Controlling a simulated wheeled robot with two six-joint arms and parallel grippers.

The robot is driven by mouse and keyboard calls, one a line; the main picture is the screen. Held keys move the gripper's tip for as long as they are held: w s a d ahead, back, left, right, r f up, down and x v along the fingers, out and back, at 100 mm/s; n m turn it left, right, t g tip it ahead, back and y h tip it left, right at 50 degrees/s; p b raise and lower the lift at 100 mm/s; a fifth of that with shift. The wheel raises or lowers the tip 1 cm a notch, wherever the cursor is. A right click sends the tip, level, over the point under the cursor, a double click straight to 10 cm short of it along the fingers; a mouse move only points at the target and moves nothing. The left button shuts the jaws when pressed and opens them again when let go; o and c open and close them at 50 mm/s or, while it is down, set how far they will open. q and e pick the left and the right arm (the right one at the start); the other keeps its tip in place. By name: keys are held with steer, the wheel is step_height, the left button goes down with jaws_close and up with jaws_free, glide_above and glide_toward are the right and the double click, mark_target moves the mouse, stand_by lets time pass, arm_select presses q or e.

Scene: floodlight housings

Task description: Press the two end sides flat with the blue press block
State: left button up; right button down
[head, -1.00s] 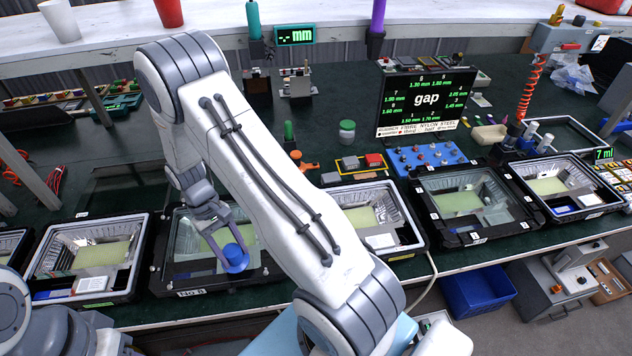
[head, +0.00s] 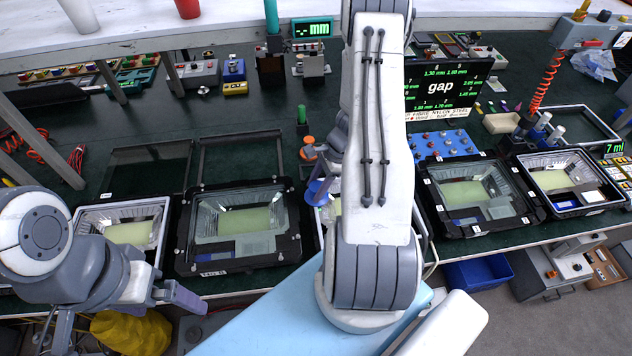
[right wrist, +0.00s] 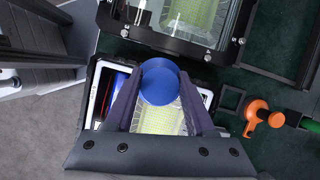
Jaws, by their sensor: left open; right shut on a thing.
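My right gripper (right wrist: 160,92) is shut on the blue press block (right wrist: 160,82), a round blue piece, in the right wrist view. In the head view the block (head: 318,192) is partly hidden by my right arm. It is over a floodlight housing (right wrist: 207,98), which holds a yellow-green LED panel and a white-edged part; whether they touch cannot be told. In the head view this housing is mostly hidden behind my arm. A black-framed housing (head: 181,255) is left of it. My left gripper (head: 130,322) is open and empty at the lower left, in front of the bench.
Another open housing (head: 86,210) is at far left, and more housings (head: 430,213) stand to the right. An orange tool (right wrist: 258,115) and a green-handled thing (head: 302,116) stand behind the row. A gap screen (head: 440,88) stands at the back. A blue bin (head: 480,272) is below the bench.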

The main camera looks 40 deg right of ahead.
stand_by(0.3)
step_height(320, 180, down, 6)
steer(key=b, duration=0.5)
steer(key=shift+f+b, duration=0.85)
steer(key=shift+b, duration=0.2)
stand_by(1.1)
steer(key=shift+s+f, duration=0.1)
stand_by(0.7)
steer(key=shift+r+p, duration=1.95)
steer(key=shift+r, duration=0.6)
steer(key=shift+r+p, duration=2.15)
steer(key=shift+r, duration=0.45)
